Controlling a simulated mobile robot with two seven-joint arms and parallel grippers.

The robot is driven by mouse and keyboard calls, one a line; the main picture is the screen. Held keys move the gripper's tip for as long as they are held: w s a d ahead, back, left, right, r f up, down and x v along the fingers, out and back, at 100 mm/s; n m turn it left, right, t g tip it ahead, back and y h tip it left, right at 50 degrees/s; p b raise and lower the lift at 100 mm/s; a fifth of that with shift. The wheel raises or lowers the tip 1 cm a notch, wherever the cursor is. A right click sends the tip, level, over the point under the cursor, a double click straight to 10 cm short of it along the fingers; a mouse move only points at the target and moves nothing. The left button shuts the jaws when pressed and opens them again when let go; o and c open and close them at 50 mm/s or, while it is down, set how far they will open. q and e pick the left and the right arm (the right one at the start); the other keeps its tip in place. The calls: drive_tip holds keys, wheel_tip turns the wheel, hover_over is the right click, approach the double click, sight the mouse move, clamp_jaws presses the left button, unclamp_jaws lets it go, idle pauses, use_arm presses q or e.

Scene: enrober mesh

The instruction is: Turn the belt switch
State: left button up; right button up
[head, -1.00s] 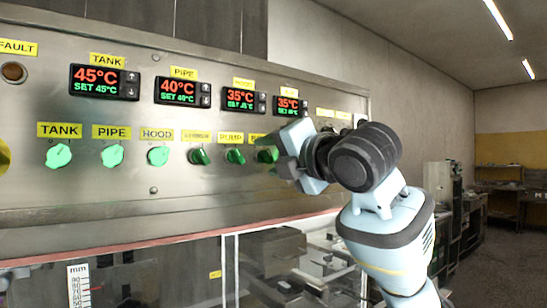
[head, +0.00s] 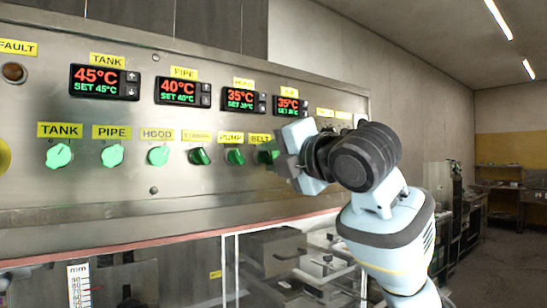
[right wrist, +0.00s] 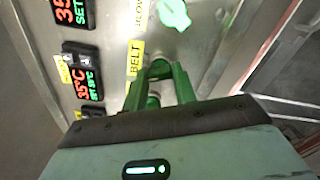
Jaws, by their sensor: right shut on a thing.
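In the right wrist view, my right gripper's fingers (right wrist: 161,88) look green and close around the knob beside the BELT label (right wrist: 135,58). The knob's exact angle is hard to tell there, as the fingers hide most of it. My left gripper is not in view.
A bright green knob (right wrist: 174,14) is near the fingers in the right wrist view. Temperature displays (head: 244,100) sit above the row. Open room lies right of the panel.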

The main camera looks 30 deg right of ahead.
drive_tip(key=m, duration=1)
drive_tip(key=shift+m, duration=0.4)
idle(0.4)
drive_tip(key=o, duration=1)
drive_tip(key=shift+s+r, duration=0.1)
drive_tip(key=shift+s, duration=0.05)
drive_tip(key=s, duration=0.7)
drive_tip(key=shift+s+d, duration=0.25)
drive_tip(key=shift+d, duration=0.05)
